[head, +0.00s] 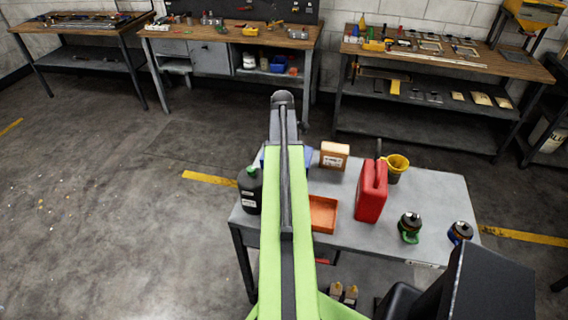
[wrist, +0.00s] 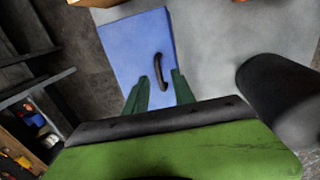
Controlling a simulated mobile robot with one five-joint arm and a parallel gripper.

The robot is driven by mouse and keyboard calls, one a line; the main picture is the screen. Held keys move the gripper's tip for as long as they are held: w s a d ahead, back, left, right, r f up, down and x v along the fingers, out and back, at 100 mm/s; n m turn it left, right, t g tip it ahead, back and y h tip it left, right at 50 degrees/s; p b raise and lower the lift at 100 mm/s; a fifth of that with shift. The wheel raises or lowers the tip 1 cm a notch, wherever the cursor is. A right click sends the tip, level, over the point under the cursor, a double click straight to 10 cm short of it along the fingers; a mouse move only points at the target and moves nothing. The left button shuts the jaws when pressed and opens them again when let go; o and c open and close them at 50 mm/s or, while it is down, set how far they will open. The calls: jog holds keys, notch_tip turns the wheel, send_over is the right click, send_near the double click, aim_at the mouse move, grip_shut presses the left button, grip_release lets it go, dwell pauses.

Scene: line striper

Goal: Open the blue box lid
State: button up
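The blue box (wrist: 128,47) lies on the grey table in the wrist view, its blue top facing me. A dark curved handle (wrist: 160,70) stands on the lid, which looks shut. My gripper (wrist: 161,82) is open, its two green fingers apart over the near end of the lid. The handle lies between and just beyond the fingertips; I cannot tell whether they touch it. In the head view my arm hides most of the box, and only a blue edge (head: 308,156) shows. My gripper is hidden there.
A black bottle (head: 250,190) stands left of my arm. An orange tray (head: 323,214), a red canister (head: 371,191), an orange-brown box (head: 334,156) and a yellow funnel (head: 397,163) stand to the right. A dark cylinder (wrist: 284,95) is close right in the wrist view.

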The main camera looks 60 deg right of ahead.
jog(key=shift+d+f+b, duration=0.2)
jog(key=shift+f+b, duration=0.2)
jog(key=shift+f, duration=0.6)
jog(key=shift+r, duration=0.1)
jog(key=shift+c, duration=0.4)
grip_shut()
jog(key=shift+a, duration=0.1)
